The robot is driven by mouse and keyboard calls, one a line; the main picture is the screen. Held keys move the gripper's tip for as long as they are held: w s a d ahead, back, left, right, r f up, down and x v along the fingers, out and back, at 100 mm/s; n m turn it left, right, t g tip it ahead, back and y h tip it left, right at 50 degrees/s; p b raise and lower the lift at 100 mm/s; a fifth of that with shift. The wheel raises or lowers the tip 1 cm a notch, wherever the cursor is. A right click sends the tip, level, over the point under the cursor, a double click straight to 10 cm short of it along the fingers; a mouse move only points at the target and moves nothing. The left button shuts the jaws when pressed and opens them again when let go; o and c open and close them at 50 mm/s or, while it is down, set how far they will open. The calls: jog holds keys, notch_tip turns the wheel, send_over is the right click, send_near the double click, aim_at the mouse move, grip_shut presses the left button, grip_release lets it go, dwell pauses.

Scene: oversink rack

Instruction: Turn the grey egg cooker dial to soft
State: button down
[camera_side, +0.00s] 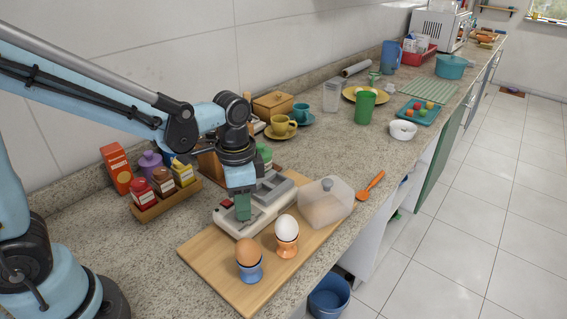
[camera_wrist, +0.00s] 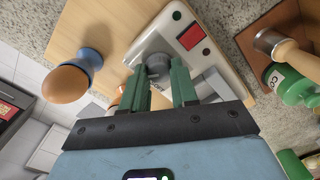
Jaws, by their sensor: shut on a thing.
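The egg cooker (camera_side: 262,217) is a low white and grey appliance on a wooden board (camera_side: 212,262). It has a red switch (camera_wrist: 193,36) near one end. Its round grey dial (camera_wrist: 157,53) shows between my green fingertips in the wrist view. My gripper (camera_wrist: 160,72) points down at the cooker's top and is shut on the dial. In the side view my gripper (camera_side: 243,208) hides the dial. The dial's marks and pointer are too small or covered to read, so its setting cannot be told.
A brown egg (camera_side: 248,252) in a blue cup and a white egg (camera_side: 287,228) in an orange cup stand in front of the cooker. A clear box (camera_side: 325,204) sits to its right. A spice rack (camera_side: 165,194) stands left. The counter beyond the orange spoon (camera_side: 370,185) has free room.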

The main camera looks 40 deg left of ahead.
jog(key=n, duration=1.4)
jog(key=shift+a+n, duration=0.1)
jog(key=shift+n, duration=0.3)
dwell(0.4)
jog(key=c, duration=0.9)
grip_release()
jog(key=shift+o, duration=0.2)
